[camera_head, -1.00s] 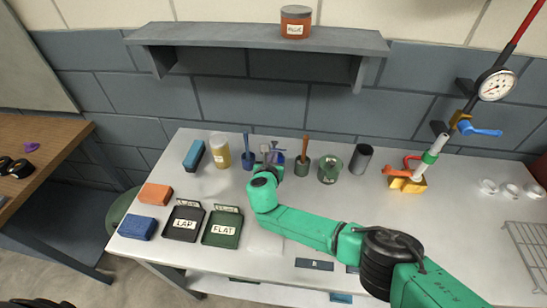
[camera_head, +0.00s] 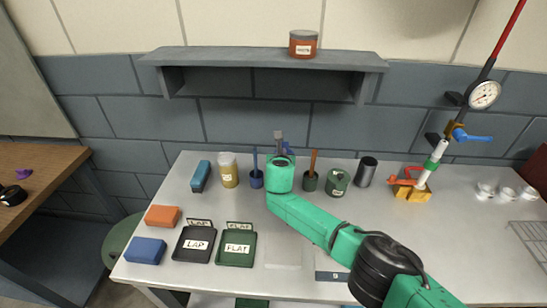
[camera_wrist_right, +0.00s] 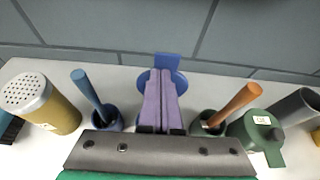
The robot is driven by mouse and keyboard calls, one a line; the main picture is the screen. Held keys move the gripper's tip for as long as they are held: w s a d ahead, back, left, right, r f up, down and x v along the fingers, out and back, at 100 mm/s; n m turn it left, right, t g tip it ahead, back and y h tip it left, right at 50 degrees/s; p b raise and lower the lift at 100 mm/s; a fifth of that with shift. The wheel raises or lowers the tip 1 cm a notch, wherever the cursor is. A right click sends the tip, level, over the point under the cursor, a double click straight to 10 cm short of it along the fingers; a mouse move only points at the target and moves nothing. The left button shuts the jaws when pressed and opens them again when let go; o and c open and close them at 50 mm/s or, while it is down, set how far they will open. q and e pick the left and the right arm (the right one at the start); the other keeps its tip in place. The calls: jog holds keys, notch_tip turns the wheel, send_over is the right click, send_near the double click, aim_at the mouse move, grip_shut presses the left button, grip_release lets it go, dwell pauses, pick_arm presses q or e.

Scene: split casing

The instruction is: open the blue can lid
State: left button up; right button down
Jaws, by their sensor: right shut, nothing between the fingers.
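The blue can stands near the back of the bench, mostly hidden behind my right gripper. In the head view a small patch of its blue lid (camera_head: 288,148) shows. In the right wrist view the round blue lid (camera_wrist_right: 180,80) shows around the fingers, with a flat blue tab (camera_wrist_right: 167,61) standing at its far side. My right gripper (camera_wrist_right: 160,78) is shut and empty, its fingers side by side over the lid. It also shows in the head view (camera_head: 278,135). I cannot tell whether the fingers touch the lid or whether it is raised. My left gripper is not in view.
Close by stand a blue pot with a brush handle (camera_head: 256,178), a green pot with an orange handle (camera_head: 310,181), a yellow shaker (camera_head: 229,172) and a green can (camera_head: 337,183). Black (camera_head: 192,250) and green (camera_head: 236,252) trays lie at the front left. A shelf (camera_head: 260,57) overhangs behind.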

jog(key=shift+w+d+r+b, duration=0.15)
jog(key=shift+w+d+b, duration=0.3)
jog(key=shift+w+d, duration=0.25)
jog(key=shift+w+a, duration=0.15)
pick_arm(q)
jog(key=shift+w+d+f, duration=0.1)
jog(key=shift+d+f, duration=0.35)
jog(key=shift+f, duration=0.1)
pick_arm(e)
jog(key=shift+a+r, duration=0.1)
jog(key=shift+a, duration=0.05)
